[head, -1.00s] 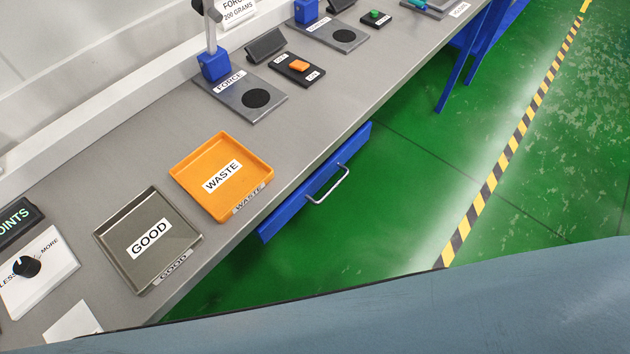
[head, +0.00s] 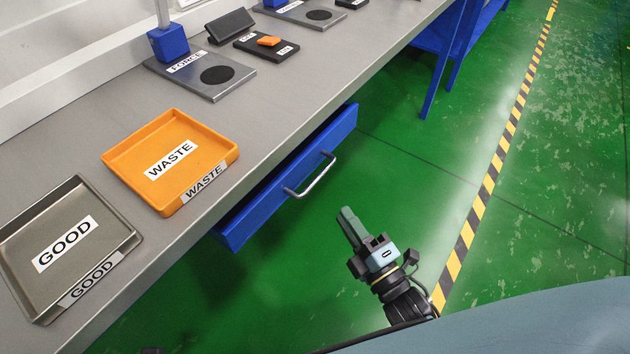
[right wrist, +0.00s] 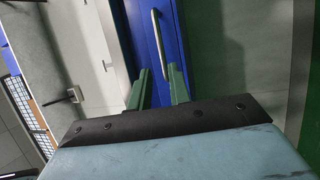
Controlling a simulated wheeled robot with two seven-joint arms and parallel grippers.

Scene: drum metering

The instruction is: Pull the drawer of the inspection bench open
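The inspection bench (head: 285,112) is a long grey-topped bench. Its drawer (head: 240,222) has a blue front under the bench's edge, with a pale metal bar handle (head: 312,178). My right gripper (head: 346,214) is in the free space in front of the drawer, to the right of and below the handle, apart from it. In the right wrist view the two green fingers (right wrist: 160,76) stand apart with nothing between them. The handle (right wrist: 160,42) and blue front (right wrist: 141,22) show beyond the fingertips. My left gripper is not in view.
An orange WASTE tray (head: 128,157) and a grey GOOD tray (head: 22,222) stand on the bench. A FORCE plate (head: 180,72) is farther along. The green floor (head: 400,170) in front is clear, with a yellow-black stripe (head: 490,178) and blue legs (head: 437,75) behind.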

